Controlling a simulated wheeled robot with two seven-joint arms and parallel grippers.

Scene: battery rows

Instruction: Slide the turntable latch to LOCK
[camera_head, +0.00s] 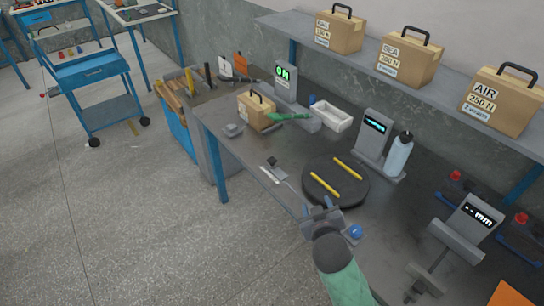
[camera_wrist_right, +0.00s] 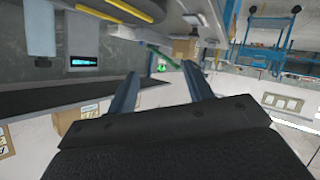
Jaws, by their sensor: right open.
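The turntable (camera_head: 321,172) is a black round disc with two yellow strips on the dark bench. Beside its left edge, near the bench's front edge, is a small grey fixture with a dark knob (camera_head: 272,162), which looks like the latch. White label strips lie next to it; their lettering is too small to read. My right gripper (camera_head: 318,206) is open and empty, at the front of the turntable and apart from the knob. In the right wrist view its two fingers (camera_wrist_right: 160,82) stand wide apart with nothing between them. My left gripper is not in view.
A display stand (camera_head: 373,138) and a bottle (camera_head: 399,156) stand behind the turntable. A caliper-like gauge (camera_head: 465,225) is to the right. A cardboard box (camera_head: 256,110), a scale and a white tray (camera_head: 331,115) are at the back left. The bench around the knob is mostly clear.

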